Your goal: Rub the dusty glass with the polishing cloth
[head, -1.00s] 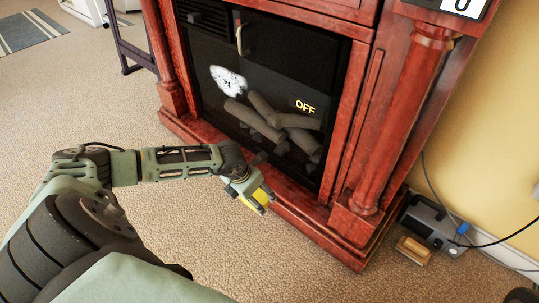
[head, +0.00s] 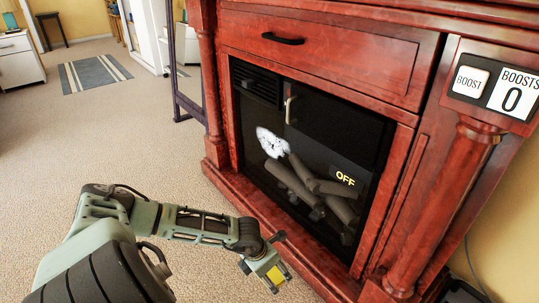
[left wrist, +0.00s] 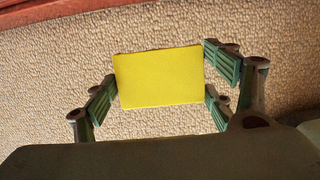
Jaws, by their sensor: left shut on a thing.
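The dusty glass (head: 262,182) is the dark front of a red wooden fireplace. A white dusty patch (head: 271,143) marks its left part, left of the handle. The polishing cloth (left wrist: 160,77) is a flat yellow rectangle, seen whole in the left wrist view and partly in the head view (head: 278,275). My left gripper (head: 276,279) is shut on the cloth, with its fingers at the cloth's two sides. It hangs low in front of the fireplace base, apart from the glass. My right gripper is not in view.
The fireplace (head: 320,60) has a drawer above the glass and a protruding base ledge (head: 265,225). A vertical handle (head: 290,110) sits on the glass front. A boost panel (head: 497,88) is at the upper right. Carpet (head: 150,150) is clear to the left.

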